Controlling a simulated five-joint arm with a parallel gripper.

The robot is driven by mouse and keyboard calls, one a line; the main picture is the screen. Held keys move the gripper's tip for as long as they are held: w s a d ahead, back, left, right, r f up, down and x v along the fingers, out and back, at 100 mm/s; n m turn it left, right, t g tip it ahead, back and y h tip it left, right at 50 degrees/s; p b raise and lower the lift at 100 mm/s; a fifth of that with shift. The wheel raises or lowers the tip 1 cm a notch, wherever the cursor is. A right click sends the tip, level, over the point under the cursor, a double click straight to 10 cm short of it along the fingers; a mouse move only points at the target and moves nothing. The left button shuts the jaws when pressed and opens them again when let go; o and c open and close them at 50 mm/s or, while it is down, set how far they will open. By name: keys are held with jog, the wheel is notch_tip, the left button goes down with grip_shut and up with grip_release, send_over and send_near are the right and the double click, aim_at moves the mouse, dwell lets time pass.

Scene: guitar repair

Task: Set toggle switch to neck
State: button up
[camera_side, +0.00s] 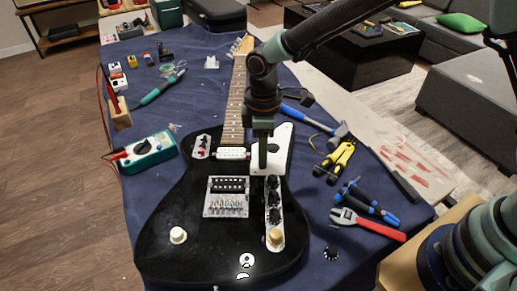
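A black electric guitar (165,225) lies face up on the blue cloth, its neck (236,100) pointing to the back. A small silver plate (202,146) with red and dark parts sits on its upper left body. A long control plate (274,215) with dark knobs and a cream knob runs down the right side. I cannot tell for sure which small part is the toggle switch. My gripper (263,160) points down over the white plate (275,150) right of the neck end. Its fingers are seen edge-on, so their opening and any contact are unclear.
A teal multimeter (150,151) lies left of the guitar. A hammer (340,133), yellow-handled pliers (336,160), blue-handled tools (367,202) and a red-handled wrench (370,224) lie to the right.

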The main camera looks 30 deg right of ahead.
jog(key=shift+f, duration=0.95)
jog(key=shift+r, duration=0.45)
dwell(0.4)
jog(key=c, duration=0.3)
